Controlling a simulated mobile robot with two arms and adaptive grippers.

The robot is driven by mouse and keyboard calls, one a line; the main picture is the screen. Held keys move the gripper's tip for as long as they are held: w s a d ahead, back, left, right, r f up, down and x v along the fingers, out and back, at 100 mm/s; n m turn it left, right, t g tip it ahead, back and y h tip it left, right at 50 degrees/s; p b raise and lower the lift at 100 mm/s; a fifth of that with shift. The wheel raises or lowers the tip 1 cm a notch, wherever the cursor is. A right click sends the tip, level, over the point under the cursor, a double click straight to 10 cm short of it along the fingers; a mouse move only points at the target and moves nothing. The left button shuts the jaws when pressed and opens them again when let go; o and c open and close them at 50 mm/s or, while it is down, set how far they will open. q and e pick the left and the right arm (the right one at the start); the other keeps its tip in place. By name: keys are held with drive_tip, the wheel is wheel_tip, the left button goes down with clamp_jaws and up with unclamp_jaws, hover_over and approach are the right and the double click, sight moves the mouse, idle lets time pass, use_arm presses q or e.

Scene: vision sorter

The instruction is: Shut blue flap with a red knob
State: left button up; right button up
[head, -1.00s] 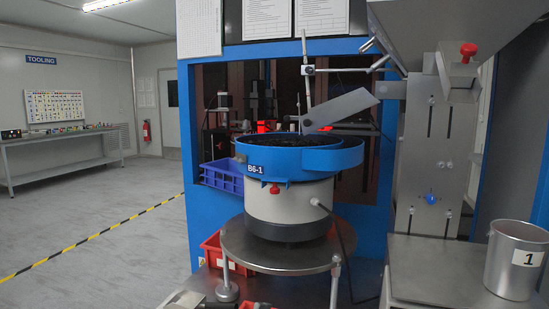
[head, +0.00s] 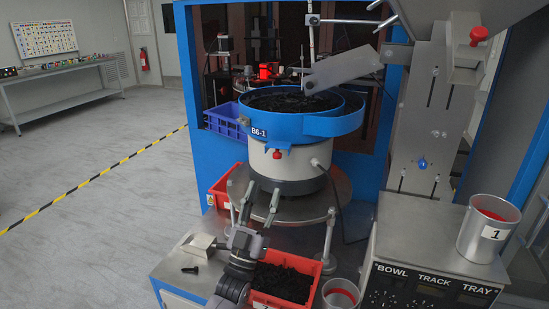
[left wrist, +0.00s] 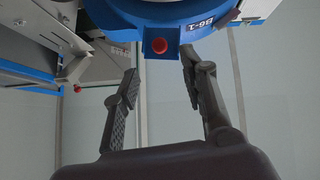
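The blue bowl (head: 322,126) labelled B6-1 sits on a cream and dark drum base. A small blue flap (head: 270,146) sits low on the bowl's front side, with a red knob (head: 277,154). In the left wrist view, the flap (left wrist: 158,28) and its red knob (left wrist: 159,46) show at top centre; I cannot tell how far the flap stands open. My left gripper (head: 259,196) is open and empty, below the knob and apart from it. In the left wrist view its fingers (left wrist: 160,78) stand either side of the knob's line. My right gripper is not in view.
A round metal stand (head: 340,186) carries the feeder. A red bin of black parts (head: 313,291), a cup (head: 340,292) and a control box (head: 420,252) stand near the front. A metal chute (head: 342,69) reaches over the bowl. Open floor lies left.

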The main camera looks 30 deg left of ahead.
sight(278, 150)
use_arm(q)
drive_tip(key=d+p+x, duration=0.1)
drive_tip(key=p+x, duration=0.1)
drive_tip(key=x, duration=0.6)
drive_tip(key=shift+w+a+r, duration=0.2)
drive_tip(key=shift+a, duration=0.3)
drive_tip(key=shift+c, duration=0.5)
clamp_jaws()
